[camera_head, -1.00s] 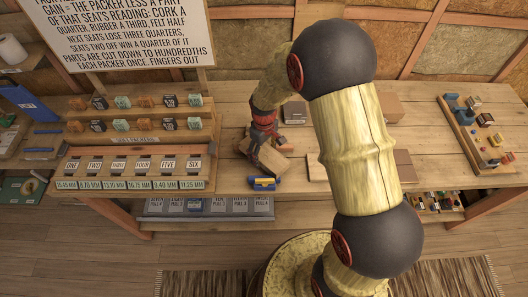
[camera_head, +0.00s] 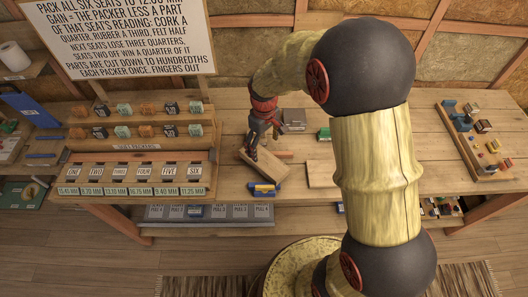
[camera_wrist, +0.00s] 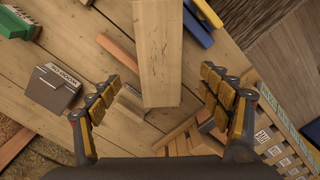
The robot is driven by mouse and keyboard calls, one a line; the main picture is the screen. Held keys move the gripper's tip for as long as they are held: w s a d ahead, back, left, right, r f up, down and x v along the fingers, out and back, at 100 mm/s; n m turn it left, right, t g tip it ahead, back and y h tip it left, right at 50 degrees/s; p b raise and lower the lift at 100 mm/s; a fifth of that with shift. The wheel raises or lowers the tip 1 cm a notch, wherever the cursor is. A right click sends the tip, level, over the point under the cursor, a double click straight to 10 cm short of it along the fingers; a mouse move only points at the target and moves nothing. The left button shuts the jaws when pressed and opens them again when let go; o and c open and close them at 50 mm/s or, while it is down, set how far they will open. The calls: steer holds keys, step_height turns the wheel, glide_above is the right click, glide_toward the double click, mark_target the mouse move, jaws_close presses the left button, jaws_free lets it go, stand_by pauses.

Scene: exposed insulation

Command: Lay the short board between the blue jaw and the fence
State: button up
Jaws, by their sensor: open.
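My gripper (camera_head: 257,148) is open above the pale board (camera_head: 265,174). In the wrist view, the board (camera_wrist: 159,50) runs between the spread fingers of my gripper (camera_wrist: 162,100), with a gap on each side. The board lies at a slant on the bench. The blue jaw (camera_head: 262,189), with yellow on it, is close to the board's near end; it also shows in the wrist view (camera_wrist: 197,24). A reddish wooden strip (camera_head: 279,155) lies beyond the board and may be the fence. In the wrist view, part of that strip (camera_wrist: 118,52) shows left of the board.
A dark labelled box (camera_head: 293,119) and a green object (camera_head: 324,134) stand behind. Another flat board (camera_head: 321,174) lies to the right. A packer rack (camera_head: 137,172) fills the left of the bench. A tray of small parts (camera_head: 476,140) lies far right.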

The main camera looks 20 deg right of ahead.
steer(key=s+r+m+t, duration=0.1)
steer(key=s+r, duration=0.3)
steer(key=r, duration=0.5)
steer(key=s+r+m+t, duration=0.1)
steer(key=s+r, duration=0.2)
steer(key=r, duration=0.5)
steer(key=s+r+m+t, duration=0.1)
steer(key=s+r, duration=0.3)
steer(key=s, duration=0.3)
steer(key=s+r+m+t, duration=0.2)
steer(key=s+r, duration=0.2)
steer(key=s, duration=0.4)
steer(key=shift+r+t, duration=0.2)
steer(key=shift+t, duration=0.1)
step_height(320, 180, down, 7)
steer(key=b, duration=0.6)
steer(key=shift+r, duration=0.2)
steer(key=shift+c, duration=0.5)
